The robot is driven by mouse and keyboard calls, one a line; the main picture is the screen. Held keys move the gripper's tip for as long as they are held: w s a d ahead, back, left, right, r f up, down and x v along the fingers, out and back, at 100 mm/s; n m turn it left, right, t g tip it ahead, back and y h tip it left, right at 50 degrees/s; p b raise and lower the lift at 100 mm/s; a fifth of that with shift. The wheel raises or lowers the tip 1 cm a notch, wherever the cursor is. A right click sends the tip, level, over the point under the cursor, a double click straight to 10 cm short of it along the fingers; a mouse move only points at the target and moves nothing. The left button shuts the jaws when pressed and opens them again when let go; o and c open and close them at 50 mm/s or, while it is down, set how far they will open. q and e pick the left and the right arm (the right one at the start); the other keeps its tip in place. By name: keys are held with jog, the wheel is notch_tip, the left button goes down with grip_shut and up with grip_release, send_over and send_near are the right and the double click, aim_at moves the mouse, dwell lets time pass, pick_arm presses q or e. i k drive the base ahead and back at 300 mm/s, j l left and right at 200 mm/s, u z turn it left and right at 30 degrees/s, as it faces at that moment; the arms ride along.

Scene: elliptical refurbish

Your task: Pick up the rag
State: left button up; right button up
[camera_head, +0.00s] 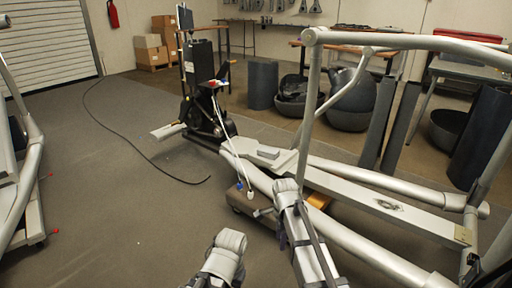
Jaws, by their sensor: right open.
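I cannot make out a rag for certain in the head view. A small grey item (268,152) lies on the pale frame of the elliptical machine (370,194), too small to tell whether it is cloth. My right arm reaches up from the bottom centre in front of the machine's near rail. My right gripper (264,211) is small and partly hidden beside the arm; it is open, and nothing shows in it. My left arm shows only as a link at the bottom edge, and its gripper is out of sight.
A brown wheeled support (240,201) stands under the rail, with white cables (232,150) hanging above it. A black cable (150,160) crosses the floor. Another machine (24,180) stands at the left. Open floor (110,210) lies between the machines.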

aim_at(272, 154)
jog(key=i+j+u, duration=0.15)
jog(key=i, duration=0.45)
jog(key=i+u, duration=0.1)
jog(key=i, duration=0.5)
jog(key=i+j+z, duration=0.1)
jog(key=i, duration=0.25)
jog(key=i+j, duration=0.25)
jog(key=i+j+z, duration=0.95)
jog(key=j+z, duration=0.2)
jog(key=i+j+z, duration=0.2)
jog(key=j+z, duration=0.15)
jog(key=j, duration=0.1)
